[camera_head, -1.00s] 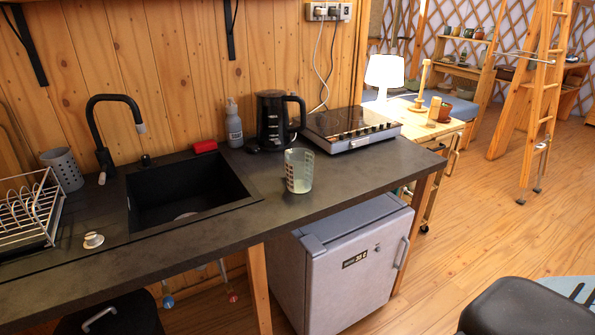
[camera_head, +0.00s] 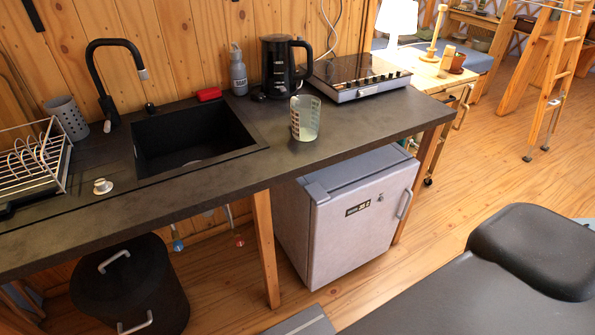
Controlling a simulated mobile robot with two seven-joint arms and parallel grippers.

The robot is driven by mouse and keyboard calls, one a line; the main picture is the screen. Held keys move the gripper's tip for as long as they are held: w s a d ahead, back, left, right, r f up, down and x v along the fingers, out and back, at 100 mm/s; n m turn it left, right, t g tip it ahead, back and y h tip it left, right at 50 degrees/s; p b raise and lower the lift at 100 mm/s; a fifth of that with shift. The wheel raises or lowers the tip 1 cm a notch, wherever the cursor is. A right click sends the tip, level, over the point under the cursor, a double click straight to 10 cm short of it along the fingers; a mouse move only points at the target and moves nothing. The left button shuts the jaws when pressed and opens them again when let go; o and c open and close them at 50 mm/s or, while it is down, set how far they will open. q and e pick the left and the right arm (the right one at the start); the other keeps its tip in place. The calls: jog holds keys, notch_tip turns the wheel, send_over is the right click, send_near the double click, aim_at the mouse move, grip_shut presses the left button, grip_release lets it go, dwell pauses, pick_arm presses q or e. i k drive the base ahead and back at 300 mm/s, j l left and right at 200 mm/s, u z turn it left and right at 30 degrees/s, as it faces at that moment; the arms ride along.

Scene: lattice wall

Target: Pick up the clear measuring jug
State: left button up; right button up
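The clear measuring jug (camera_head: 305,118) stands upright on the dark countertop (camera_head: 340,139), right of the sink and near the front edge. It is see-through with a pale greenish tint and rows of markings on its side. Nothing touches it. It stands in front of the black kettle and the hob, apart from both. Neither of my grippers shows in the head view, so I cannot see their state.
The black kettle (camera_head: 277,68) and hob (camera_head: 358,76) stand behind the jug. A grey bottle (camera_head: 238,72), red sponge (camera_head: 208,94), sink (camera_head: 190,140), black tap (camera_head: 112,45) and dish rack (camera_head: 32,165) are to the left. A small fridge (camera_head: 345,228) sits below the counter.

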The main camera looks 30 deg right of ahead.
aim_at(303, 117)
jog(key=l+u, duration=0.2)
jog(key=l, duration=1.5)
jog(key=k+l+u, duration=0.15)
jog(key=l, duration=1.6)
jog(key=i, duration=0.05)
